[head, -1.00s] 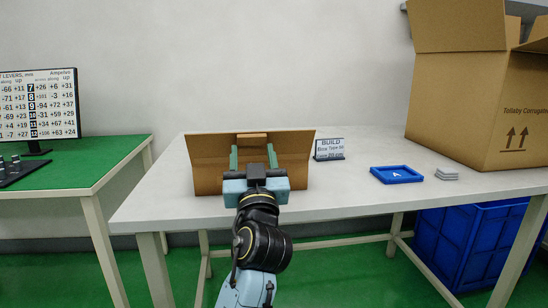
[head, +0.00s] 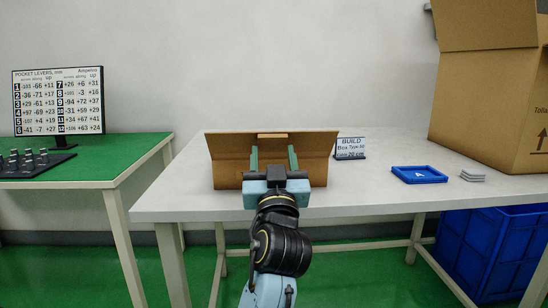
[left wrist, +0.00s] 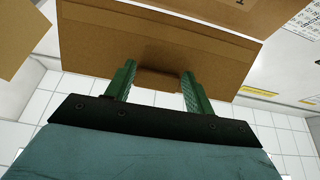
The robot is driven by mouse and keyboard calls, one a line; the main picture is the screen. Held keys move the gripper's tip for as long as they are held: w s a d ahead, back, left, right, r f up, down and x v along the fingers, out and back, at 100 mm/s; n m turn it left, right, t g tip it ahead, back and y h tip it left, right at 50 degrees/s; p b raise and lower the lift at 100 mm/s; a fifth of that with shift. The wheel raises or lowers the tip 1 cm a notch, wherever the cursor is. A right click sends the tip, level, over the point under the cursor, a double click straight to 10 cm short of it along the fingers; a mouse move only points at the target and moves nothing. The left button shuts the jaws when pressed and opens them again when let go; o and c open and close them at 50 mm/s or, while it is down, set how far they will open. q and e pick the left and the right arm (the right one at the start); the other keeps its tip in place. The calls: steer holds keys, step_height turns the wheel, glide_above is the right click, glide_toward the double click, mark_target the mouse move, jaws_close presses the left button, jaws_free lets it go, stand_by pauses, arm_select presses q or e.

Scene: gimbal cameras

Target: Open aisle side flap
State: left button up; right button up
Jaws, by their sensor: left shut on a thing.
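An open brown cardboard box (head: 228,178) stands near the front of the white table. Its wide near-side flap (head: 225,145) slopes up and outward. My left gripper (head: 273,152) reaches over this flap, its two green fingers spread apart on either side of a small cardboard piece (head: 272,136) at the flap's edge. In the left wrist view the fingers (left wrist: 157,82) flank the same brown piece (left wrist: 158,79) against the broad flap (left wrist: 110,45), and the jaws are closed on it. The box's inside is hidden. My right gripper is in neither view.
A small BUILD sign (head: 351,148), a blue tray marked A (head: 419,175) and a grey stack (head: 473,175) lie to the right of the box. A large carton (head: 480,90) stands at the far right. A green table (head: 110,160) with a monitor (head: 58,100) is at the left.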

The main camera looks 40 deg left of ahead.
arm_select(q)
steer(key=shift+w+a+f, duration=0.2)
steer(key=shift+f, duration=0.45)
steer(key=o, duration=1.1)
steer(key=shift+w+a+f, duration=0.1)
steer(key=shift+w+a, duration=0.05)
steer(key=shift+o, duration=1.3)
steer(key=shift+a, duration=0.1)
steer(key=shift+o, duration=0.2)
steer(key=shift+r, duration=0.2)
steer(key=shift+d, duration=0.2)
